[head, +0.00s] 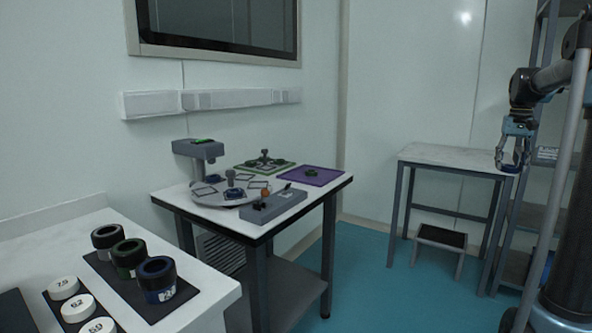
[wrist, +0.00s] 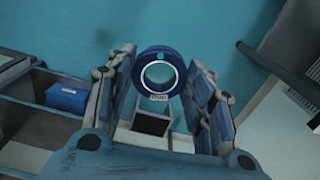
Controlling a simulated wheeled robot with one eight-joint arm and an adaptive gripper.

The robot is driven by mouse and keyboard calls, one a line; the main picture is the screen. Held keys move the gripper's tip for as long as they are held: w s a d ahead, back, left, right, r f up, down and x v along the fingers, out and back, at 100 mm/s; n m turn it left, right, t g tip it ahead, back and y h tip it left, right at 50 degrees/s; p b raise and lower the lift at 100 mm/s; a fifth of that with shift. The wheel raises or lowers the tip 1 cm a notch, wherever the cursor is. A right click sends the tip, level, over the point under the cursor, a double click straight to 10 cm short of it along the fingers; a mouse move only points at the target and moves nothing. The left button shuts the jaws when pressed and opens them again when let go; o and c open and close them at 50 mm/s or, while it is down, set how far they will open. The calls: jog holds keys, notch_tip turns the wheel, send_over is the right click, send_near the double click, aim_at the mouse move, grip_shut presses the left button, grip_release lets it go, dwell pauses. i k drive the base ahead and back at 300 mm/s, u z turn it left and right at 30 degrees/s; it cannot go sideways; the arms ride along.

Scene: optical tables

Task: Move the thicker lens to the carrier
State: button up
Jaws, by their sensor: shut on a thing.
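My gripper (head: 510,158) hangs at the right in the head view, raised near the right end of the pale-topped table. It is shut on a blue ring-mounted lens (wrist: 138,78), which sits between the two fingertips in the wrist view. The lens has a teal dot at the top and a small white label that I cannot read. Its thickness cannot be judged from here. I cannot make out with certainty which thing is the carrier. A round grey platter (head: 211,200) with several small parts stands on the middle table.
The middle table (head: 258,229) also bears a purple mat (head: 325,179), a green-edged mat (head: 243,169) and a grey box (head: 281,204). Black, green and blue rings (head: 156,279) stand on the left counter. A step stool (head: 440,240) stands by the pale-topped table (head: 450,158). Teal floor lies open between the tables.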

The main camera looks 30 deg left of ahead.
aim_at(265, 168)
jog(key=u, duration=0.35)
jog(key=i, duration=0.9)
jog(key=u, duration=1.15)
jog(key=i, duration=0.9)
jog(key=u, duration=0.55)
